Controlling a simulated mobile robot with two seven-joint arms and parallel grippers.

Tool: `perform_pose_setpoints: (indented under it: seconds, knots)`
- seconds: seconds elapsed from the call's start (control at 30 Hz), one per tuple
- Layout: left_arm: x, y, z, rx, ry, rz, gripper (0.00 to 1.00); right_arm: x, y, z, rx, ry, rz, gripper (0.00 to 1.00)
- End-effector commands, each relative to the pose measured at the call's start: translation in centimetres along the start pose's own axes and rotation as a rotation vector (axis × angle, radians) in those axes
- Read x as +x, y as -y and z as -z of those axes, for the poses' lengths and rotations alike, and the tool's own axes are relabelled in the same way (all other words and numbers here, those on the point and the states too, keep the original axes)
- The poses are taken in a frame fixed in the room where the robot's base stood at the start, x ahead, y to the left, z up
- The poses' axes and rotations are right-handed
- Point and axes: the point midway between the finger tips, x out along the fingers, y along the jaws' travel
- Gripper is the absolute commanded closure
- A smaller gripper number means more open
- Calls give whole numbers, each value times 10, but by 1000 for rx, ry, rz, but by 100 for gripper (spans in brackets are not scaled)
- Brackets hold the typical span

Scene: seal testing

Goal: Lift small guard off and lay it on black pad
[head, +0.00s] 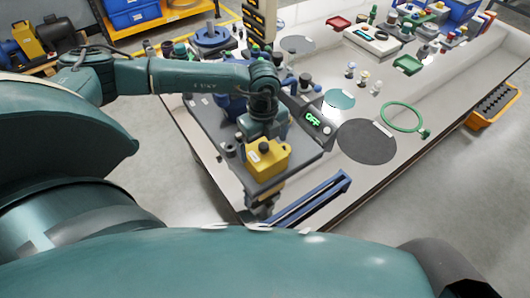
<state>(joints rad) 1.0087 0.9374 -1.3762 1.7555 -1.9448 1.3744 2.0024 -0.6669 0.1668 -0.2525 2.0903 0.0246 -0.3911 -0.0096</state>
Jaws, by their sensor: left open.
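The small guard (265,161) looks to be the yellow block with a dark knob-like part on top and a pale label. It is upright at the front of a grey bench unit (206,122). My left arm comes in from the left and bends down at the wrist. My left gripper (263,138) is over the guard's top and open. Its fingers are hard to make out, and I cannot tell whether they touch the guard. The round black pad (367,141) lies bare on the bench to the right. My right gripper is not in view.
A display (313,118) reading OFF stands between guard and pad. A blue rail (311,200) lies along the bench's front. A green ring (402,117) and a teal disc (339,98) lie beside the pad. Small knobbed parts stand farther back.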

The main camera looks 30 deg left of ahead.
Motion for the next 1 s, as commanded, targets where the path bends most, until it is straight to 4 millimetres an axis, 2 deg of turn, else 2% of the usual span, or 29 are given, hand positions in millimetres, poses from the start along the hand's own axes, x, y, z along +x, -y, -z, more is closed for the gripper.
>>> perform_pose_setpoints:
  seconds: [0.1, 0.33, 0.87, 1.0]
  knots:
    - [10, 0, 1, 1, -1, -1, 0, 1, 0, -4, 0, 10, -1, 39]
    - [12, 0, 0, 1, -1, 0, 0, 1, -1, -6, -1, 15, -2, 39]
    - [11, 0, 0, 1, -1, 0, 43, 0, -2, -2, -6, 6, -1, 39]
    - [10, 0, 0, 1, 0, 1, 44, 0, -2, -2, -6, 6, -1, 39]
